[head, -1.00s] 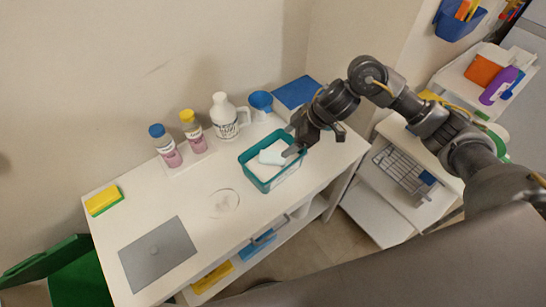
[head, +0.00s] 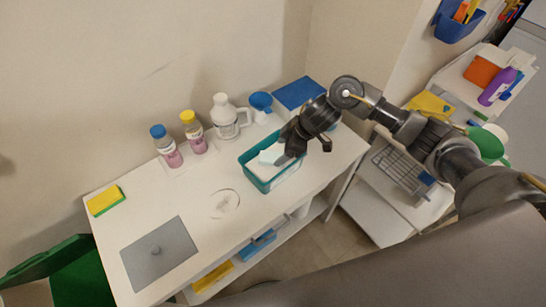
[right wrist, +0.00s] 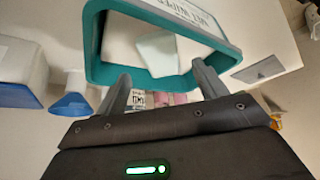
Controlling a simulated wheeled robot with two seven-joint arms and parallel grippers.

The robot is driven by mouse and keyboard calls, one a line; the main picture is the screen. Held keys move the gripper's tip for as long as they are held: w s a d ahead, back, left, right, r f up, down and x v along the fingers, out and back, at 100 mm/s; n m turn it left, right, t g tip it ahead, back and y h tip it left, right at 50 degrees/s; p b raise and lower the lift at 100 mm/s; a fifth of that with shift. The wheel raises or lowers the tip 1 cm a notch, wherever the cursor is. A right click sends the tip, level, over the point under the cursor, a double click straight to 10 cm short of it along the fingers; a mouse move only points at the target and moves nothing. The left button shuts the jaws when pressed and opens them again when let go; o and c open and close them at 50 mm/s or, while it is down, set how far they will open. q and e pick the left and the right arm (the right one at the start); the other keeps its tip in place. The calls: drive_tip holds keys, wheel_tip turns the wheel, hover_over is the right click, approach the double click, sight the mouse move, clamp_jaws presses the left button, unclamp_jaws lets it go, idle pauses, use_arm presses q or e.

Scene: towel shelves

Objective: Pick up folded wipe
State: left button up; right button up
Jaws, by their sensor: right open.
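A pale, light-blue folded wipe (head: 272,153) lies on top of white material inside a teal-rimmed box (head: 248,172) on the white table. In the right wrist view the wipe (right wrist: 160,52) shows through the box's opening, beyond the fingers. The box (right wrist: 108,76) there has lettering on its far wall. My right gripper (right wrist: 163,84) is open, its two fingers apart with nothing between them. In the head view it hangs over the right side of the box, close to the wipe. Whether a finger touches the box cannot be told. My left gripper is out of view.
Behind the box stand a white jug (head: 225,118), a blue-topped container (head: 262,105) and a blue-lidded box (head: 299,93). Two pink-labelled bottles (head: 168,148) stand farther left. A grey plate (head: 157,254) and a yellow-green sponge (head: 105,201) lie at left.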

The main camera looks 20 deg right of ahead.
sight(273, 157)
drive_tip(key=shift+x, duration=1.9)
drive_tip(key=shift+s, duration=0.1)
drive_tip(key=c, duration=1.1)
drive_tip(key=shift+r, duration=0.1)
drive_tip(key=shift+r, duration=0.5)
wheel_tip(273, 157, up, 3)
drive_tip(key=shift+s+a+f+b, duration=0.15)
drive_tip(key=shift+f+b, duration=0.05)
drive_tip(key=shift+b, duration=0.1)
drive_tip(key=s+a+r, duration=0.1)
drive_tip(key=s+r, duration=0.2)
drive_tip(key=s, duration=0.1)
drive_tip(key=s+a+r+p, duration=0.1)
drive_tip(key=s+a+r, duration=0.1)
drive_tip(key=s+r, duration=0.1)
drive_tip(key=s+a+r, duration=0.1)
drive_tip(key=s+r, duration=0.2)
drive_tip(key=s, duration=0.3)
drive_tip(key=shift+a+r+p, duration=0.15)
drive_tip(key=shift+r+p, duration=0.05)
drive_tip(key=shift+p, duration=0.1)
